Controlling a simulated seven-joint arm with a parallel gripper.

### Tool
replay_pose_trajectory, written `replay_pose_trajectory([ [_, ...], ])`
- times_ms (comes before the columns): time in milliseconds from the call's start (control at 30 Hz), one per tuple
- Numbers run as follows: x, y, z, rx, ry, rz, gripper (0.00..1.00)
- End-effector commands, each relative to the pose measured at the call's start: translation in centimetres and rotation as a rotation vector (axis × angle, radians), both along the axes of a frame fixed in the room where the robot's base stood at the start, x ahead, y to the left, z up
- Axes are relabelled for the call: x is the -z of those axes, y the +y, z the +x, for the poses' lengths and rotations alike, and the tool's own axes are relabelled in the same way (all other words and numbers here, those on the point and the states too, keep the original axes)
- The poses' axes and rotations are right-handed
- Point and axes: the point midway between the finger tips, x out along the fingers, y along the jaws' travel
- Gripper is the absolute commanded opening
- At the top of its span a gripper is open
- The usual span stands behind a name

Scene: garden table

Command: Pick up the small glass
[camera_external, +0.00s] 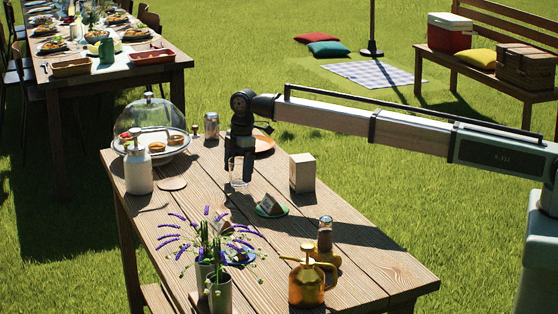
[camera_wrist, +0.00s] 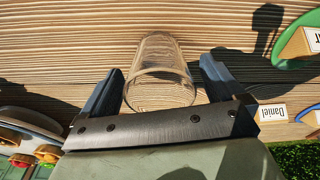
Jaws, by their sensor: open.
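The small glass (camera_external: 238,176) is clear and stands on the wooden table below my gripper (camera_external: 240,160) in the external view. In the wrist view the glass (camera_wrist: 158,75) appears between the two dark fingers of my gripper (camera_wrist: 160,82). The fingers are apart, one on each side of the glass, with visible gaps. Whether they touch it at any point cannot be told, but no grip shows.
A green plate with a name card (camera_external: 271,206) and a white box (camera_external: 302,172) stand right of the glass. A domed cake stand (camera_external: 155,130), a white bottle (camera_external: 138,170) and a can (camera_external: 211,125) are at the back left.

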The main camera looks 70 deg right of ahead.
Motion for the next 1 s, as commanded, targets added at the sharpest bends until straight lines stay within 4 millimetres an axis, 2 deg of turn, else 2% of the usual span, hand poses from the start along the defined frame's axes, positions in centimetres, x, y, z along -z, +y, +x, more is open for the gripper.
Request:
replay_pose_trajectory([
  [67, -0.01, 0.00, -0.01, 0.000, 0.000, 0.000, 0.90],
  [667, -0.02, 0.00, -0.02, 0.000, 0.001, 0.001, 0.32],
  [1000, -0.74, 0.00, 0.01, 0.000, 0.000, 0.000, 0.32],
])
